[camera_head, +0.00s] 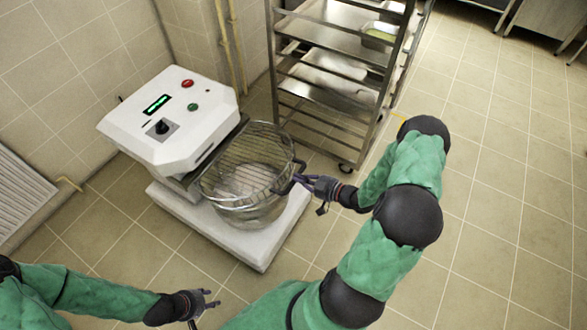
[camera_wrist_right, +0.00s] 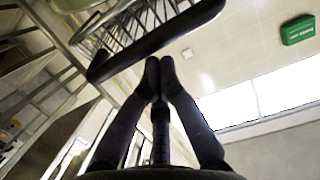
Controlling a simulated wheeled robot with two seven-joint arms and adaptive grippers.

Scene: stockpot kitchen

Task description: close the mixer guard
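The mixer (camera_head: 170,125) has a white head with a small display, a red button and a green button. Its metal bowl (camera_head: 250,212) sits below on a pale base. The wire guard (camera_head: 262,150) shows over the bowl; I cannot tell exactly how far it is swung. My right gripper (camera_head: 291,183) is at the right side of the guard's rim. In the right wrist view its fingertips (camera_wrist_right: 159,68) are together, just short of a dark bar (camera_wrist_right: 150,42) with guard wires behind it; contact is unclear. My left gripper (camera_head: 213,299) is open and empty, in front of the mixer base.
A metal rack (camera_head: 325,95) with trays stands behind and right of the mixer. Pipes (camera_head: 228,45) run up the tiled wall behind. A white slatted panel (camera_head: 20,190) is at the left. Tiled floor at the right is open.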

